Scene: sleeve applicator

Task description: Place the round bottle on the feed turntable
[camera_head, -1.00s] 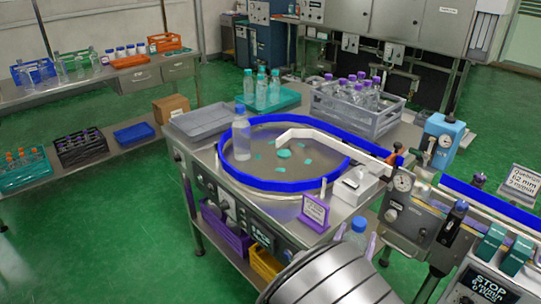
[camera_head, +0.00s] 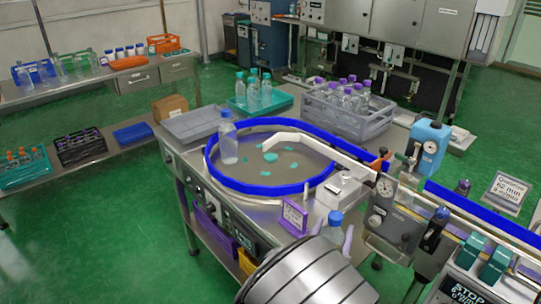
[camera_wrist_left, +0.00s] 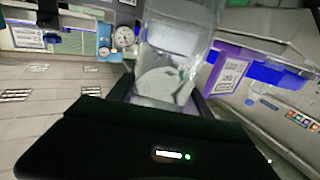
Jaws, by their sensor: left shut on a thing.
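The feed turntable (camera_head: 262,188) is a round grey disc with a blue rim, mid-picture in the head view. A clear bottle with a blue cap (camera_head: 228,145) stands upright on its left part. Another clear bottle with a blue cap (camera_head: 335,219) shows above my arm in front of the machine, its lower part hidden. In the left wrist view my left gripper (camera_wrist_left: 160,92) is shut on a clear bottle, the round bottle (camera_wrist_left: 178,45), seen close with its cap out of frame. My right gripper is in neither view.
A purple-framed sign (camera_head: 294,216) and a white box (camera_head: 343,191) stand at the turntable's front right. A grey crate (camera_head: 350,120) of purple-capped bottles, a teal tray (camera_head: 238,106) of bottles and an empty grey tray (camera_head: 192,125) sit behind. The turntable's middle holds only flat teal pieces.

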